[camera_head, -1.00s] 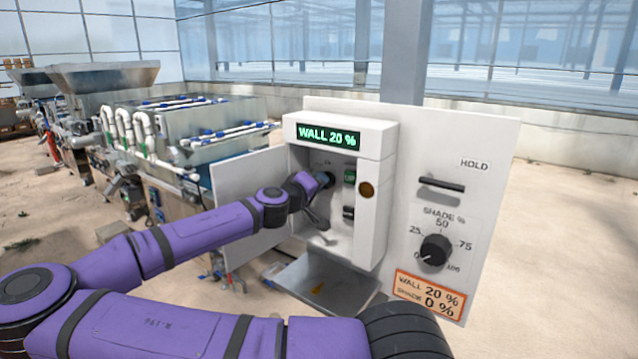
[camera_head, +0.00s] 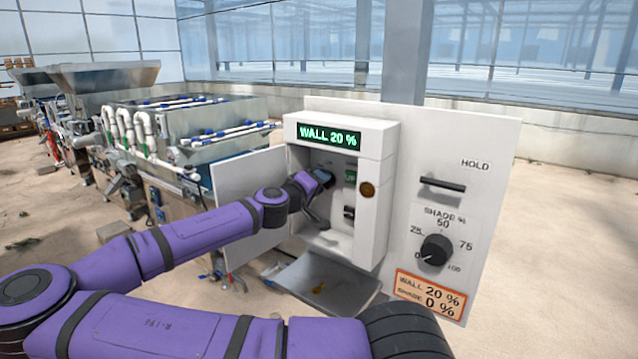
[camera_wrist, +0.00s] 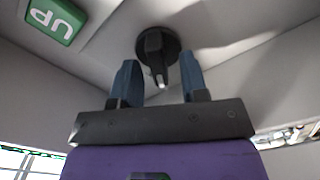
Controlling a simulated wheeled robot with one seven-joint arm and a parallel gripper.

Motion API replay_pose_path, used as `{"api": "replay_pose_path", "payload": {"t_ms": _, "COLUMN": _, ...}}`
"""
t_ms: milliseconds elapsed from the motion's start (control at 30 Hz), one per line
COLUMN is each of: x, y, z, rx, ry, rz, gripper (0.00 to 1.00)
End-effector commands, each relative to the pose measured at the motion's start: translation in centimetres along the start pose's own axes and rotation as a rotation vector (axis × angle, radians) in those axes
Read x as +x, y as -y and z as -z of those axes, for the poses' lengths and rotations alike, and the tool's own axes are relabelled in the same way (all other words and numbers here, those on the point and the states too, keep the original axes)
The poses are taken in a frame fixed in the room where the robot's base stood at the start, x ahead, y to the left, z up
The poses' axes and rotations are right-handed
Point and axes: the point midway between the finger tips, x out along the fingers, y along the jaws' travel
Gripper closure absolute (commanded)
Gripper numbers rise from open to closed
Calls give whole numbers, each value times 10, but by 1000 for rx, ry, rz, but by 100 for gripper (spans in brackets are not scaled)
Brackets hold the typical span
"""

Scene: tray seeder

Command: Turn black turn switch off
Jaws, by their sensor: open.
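The black turn switch (camera_wrist: 157,48) is a round knob with a raised grip bar and a pale tip, set on the grey inner panel of the open box. My gripper (camera_wrist: 159,68) is open, with one blue-grey finger to each side of the grip bar. Gaps show between the fingers and the bar, and I see no contact. In the head view my gripper (camera_head: 321,186) is inside the box's recess, at its left part. It covers most of the switch there.
A green UP sign (camera_wrist: 56,19) is beside the switch. The white box (camera_head: 369,143) reads WALL 20 %. Its door (camera_head: 238,190) hangs open to the left. A black shade knob (camera_head: 435,250) and a HOLD handle (camera_head: 442,184) are on the panel to the right.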

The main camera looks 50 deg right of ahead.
Motion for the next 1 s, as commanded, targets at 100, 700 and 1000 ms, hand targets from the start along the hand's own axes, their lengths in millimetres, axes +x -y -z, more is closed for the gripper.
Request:
{"api": "replay_pose_path", "payload": {"t_ms": 100, "x": -10, "y": 0, "z": 0, "rx": 0, "ry": -2, "rz": 1, "gripper": 60}}
{"api": "replay_pose_path", "payload": {"t_ms": 700, "x": -96, "y": 0, "z": 1, "rx": 0, "ry": -4, "rz": 1, "gripper": 60}}
{"api": "replay_pose_path", "payload": {"t_ms": 1000, "x": -107, "y": 0, "z": 0, "rx": 0, "ry": -2, "rz": 0, "gripper": 60}}
